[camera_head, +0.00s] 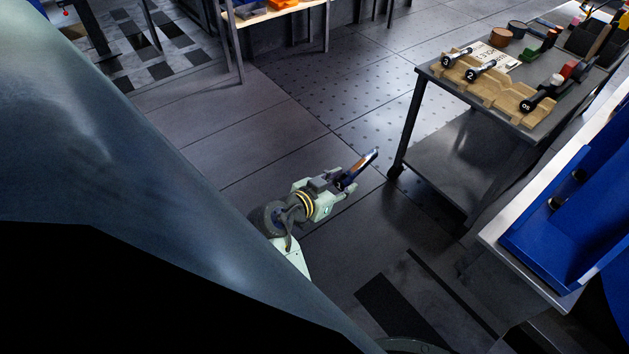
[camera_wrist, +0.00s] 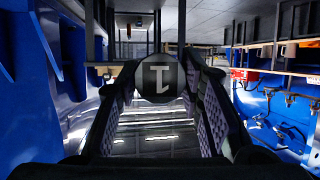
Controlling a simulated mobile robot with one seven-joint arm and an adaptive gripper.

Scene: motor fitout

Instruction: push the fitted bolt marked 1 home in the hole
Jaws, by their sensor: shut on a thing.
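My gripper (camera_head: 358,170) hangs in open air above the floor in the head view, left of the cart. In the wrist view my gripper (camera_wrist: 160,68) has its two dark fingers on either side of a round dark bolt head. A blue fixture (camera_head: 545,225) with two dark round parts stands at the right of the head view, apart from my gripper. I cannot tell which hole is meant.
A grey cart (camera_head: 440,165) carries a wooden rack (camera_head: 490,92) with several dark bolts, and small coloured blocks. A pale bench edge (camera_head: 515,270) runs beneath the blue fixture. A table (camera_head: 265,14) stands at the back. The floor between is clear.

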